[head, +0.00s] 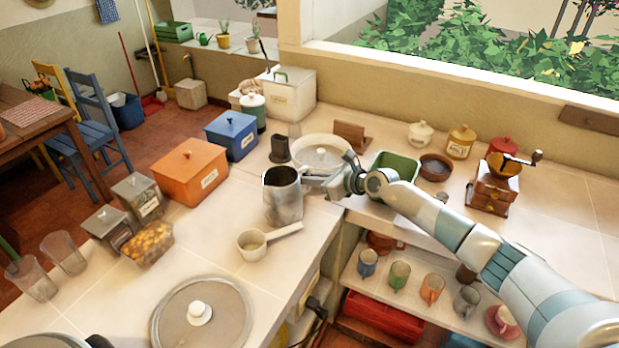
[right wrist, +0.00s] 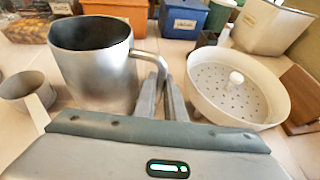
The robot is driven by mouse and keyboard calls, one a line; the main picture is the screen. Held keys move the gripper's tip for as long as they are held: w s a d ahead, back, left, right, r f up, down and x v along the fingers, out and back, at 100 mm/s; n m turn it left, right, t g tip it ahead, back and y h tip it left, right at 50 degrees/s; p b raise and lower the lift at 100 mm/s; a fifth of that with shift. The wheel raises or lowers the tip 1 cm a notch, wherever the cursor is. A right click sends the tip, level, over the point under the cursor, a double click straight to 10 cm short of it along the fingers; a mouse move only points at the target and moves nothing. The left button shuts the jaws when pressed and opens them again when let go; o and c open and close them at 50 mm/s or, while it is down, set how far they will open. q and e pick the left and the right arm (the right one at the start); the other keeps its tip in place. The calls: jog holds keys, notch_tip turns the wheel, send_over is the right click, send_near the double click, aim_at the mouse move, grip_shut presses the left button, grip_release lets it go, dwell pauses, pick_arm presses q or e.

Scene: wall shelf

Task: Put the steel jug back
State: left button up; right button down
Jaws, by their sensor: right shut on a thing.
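The steel jug (head: 283,196) is upright at the counter corner in the head view. It also shows large at the upper left of the right wrist view (right wrist: 95,70), with its open mouth up. My right gripper (head: 325,183) reaches in from the right and is shut on the jug's handle. In the right wrist view the fingers (right wrist: 172,100) close around the lower part of the handle. Whether the jug's base touches the counter is hard to tell. My left gripper is not in view.
A white strainer (head: 320,152) stands just behind the jug, and a small white saucepan (head: 254,243) in front. An orange box (head: 190,170) and a blue box (head: 231,135) stand to the left. A green tray (head: 397,168) lies right. Cups (head: 400,275) fill the shelf below.

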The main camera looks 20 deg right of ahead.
jog(key=shift+f, duration=0.15)
jog(key=c, duration=1.8)
grip_release()
jog(key=shift+c, duration=0.2)
jog(key=shift+d, duration=0.1)
jog(key=b+v, duration=0.2)
jog(key=v, duration=1)
jog(key=shift+b, duration=0.4)
